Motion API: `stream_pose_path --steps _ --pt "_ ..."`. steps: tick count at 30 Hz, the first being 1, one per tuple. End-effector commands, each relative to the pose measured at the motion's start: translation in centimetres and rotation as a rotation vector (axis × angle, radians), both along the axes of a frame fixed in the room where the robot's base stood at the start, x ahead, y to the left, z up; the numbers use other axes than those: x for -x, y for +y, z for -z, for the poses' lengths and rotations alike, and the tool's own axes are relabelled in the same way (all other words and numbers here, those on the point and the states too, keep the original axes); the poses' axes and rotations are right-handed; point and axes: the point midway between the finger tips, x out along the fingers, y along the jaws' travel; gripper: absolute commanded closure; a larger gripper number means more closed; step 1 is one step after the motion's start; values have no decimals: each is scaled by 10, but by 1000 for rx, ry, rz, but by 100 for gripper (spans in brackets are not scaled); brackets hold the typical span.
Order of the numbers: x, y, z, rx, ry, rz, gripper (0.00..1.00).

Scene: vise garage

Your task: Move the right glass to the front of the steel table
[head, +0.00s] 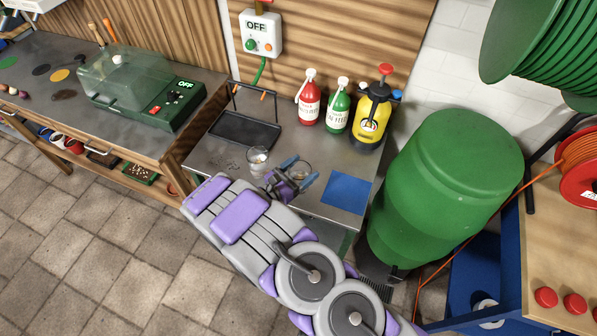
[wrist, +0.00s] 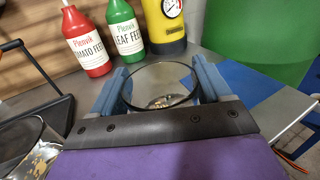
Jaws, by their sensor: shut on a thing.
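The right glass (head: 303,167) is clear and stands on the steel table (head: 205,158), partly hidden by my gripper. My gripper (head: 298,173) reaches over the table with its blue fingers on either side of this glass. In the wrist view, the right glass (wrist: 161,84) sits between the two fingers (wrist: 161,88), with its round rim facing up and some small bits seen through it. My gripper is shut on it. The left glass (head: 257,160) stands just to the left; it also shows at the left edge of the wrist view (wrist: 18,142).
A black tray with a handle (head: 245,130) lies at the back left. A red bottle (head: 309,102), a green bottle (head: 337,108) and a yellow sprayer (head: 371,118) stand at the back. A blue square (head: 347,192) lies right of the glass. A green barrel (head: 445,185) stands to the right.

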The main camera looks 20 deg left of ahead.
Motion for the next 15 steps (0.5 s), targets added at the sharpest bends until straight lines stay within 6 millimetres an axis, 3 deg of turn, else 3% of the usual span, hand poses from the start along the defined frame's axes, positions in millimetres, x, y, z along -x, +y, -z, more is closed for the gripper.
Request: stream_pose_path --steps 12,13,15 --pt "0 10 11 13 -1 0 69" --pt "0 10 11 12 -1 0 20" --pt "0 9 11 11 -1 0 13"
